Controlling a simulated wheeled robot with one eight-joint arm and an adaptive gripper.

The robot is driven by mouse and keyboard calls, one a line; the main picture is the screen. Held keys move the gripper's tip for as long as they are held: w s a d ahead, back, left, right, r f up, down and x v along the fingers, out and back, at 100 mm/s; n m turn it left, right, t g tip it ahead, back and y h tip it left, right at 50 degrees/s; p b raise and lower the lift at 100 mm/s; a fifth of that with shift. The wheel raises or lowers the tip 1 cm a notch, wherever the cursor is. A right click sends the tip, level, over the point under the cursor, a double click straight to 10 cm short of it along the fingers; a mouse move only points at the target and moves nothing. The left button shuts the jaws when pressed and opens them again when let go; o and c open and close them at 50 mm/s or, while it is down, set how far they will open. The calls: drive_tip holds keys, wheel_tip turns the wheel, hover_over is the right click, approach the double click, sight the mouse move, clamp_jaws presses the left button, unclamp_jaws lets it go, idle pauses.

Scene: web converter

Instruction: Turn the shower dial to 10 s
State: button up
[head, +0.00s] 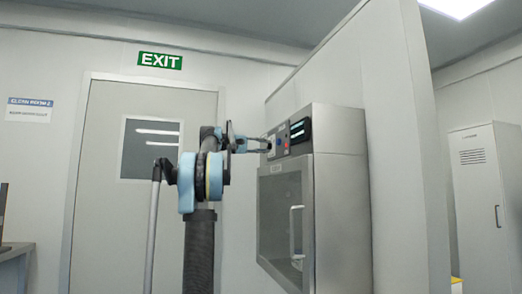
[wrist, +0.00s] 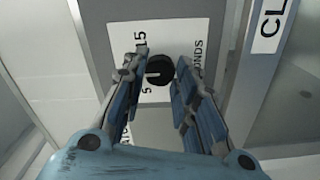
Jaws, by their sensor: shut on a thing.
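The shower dial (wrist: 159,70) is a round black knob on a white label plate (wrist: 168,36) in the wrist view. A pale mark on it points toward the left side. Printing around it reads 15 at upper left, 5 at lower left and part of SECONDS at right; a 10 cannot be made out. My gripper (wrist: 158,72) has its two fingers on either side of the dial and is shut on it. In the head view my gripper (head: 266,145) reaches the control panel of the steel cabinet (head: 338,185); the dial is hidden there.
The cabinet has a dark display (head: 300,130), a windowed door (head: 282,215) and a pale handle (head: 296,232). A wall panel (head: 395,150) stands right behind it. A grey door (head: 140,190) under an EXIT sign (head: 160,61) is at left.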

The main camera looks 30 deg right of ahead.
drive_tip(key=shift+f+n, duration=0.15)
drive_tip(key=shift+n, duration=0.35)
drive_tip(key=o, duration=1.1)
drive_tip(key=v, duration=1.2)
drive_tip(key=shift+w, duration=0.2)
